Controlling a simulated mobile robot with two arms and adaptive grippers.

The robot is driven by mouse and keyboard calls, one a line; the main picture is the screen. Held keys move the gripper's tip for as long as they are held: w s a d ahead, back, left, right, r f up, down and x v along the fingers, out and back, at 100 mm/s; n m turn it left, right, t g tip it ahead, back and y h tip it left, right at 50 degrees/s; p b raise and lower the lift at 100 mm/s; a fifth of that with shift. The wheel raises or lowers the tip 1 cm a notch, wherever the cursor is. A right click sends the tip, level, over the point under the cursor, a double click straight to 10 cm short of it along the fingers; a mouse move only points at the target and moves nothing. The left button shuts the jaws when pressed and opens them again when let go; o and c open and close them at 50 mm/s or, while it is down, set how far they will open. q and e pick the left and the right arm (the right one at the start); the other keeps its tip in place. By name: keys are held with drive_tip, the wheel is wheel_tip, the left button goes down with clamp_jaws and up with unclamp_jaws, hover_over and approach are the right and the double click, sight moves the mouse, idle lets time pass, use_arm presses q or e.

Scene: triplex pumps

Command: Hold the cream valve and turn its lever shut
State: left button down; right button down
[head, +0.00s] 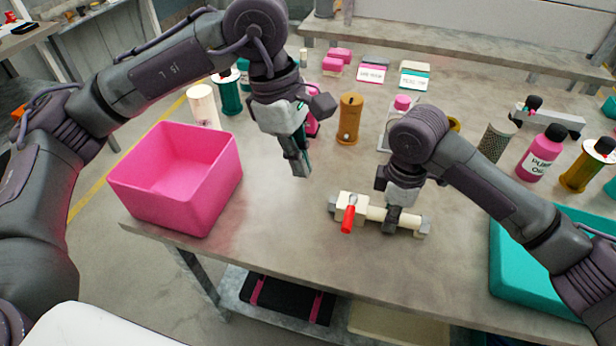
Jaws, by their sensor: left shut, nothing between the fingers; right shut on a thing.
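The cream valve (377,213) lies on the table near its front edge, with grey pipe ends. Its red lever (349,219) is at the left part of the body and points toward the front edge, across the pipe line. My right gripper (392,222) is shut on the valve's cream pipe, to the right of the lever. My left gripper (303,172) is shut and empty, pointing down above the table, to the left of and behind the valve. The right fingers hide part of the pipe.
A pink bin (178,215) stands at the left front corner, and a teal tray (535,275) at the right. An orange-brown cylinder (350,118), a pink bottle (540,155) and labelled boxes (372,74) stand farther back. The table between the pink bin and the valve is clear.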

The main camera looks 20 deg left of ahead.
use_arm(q)
drive_tip(key=shift+a+r, duration=0.1)
drive_tip(key=shift+r, duration=0.2)
use_arm(e)
drive_tip(key=c, duration=0.9)
unclamp_jaws()
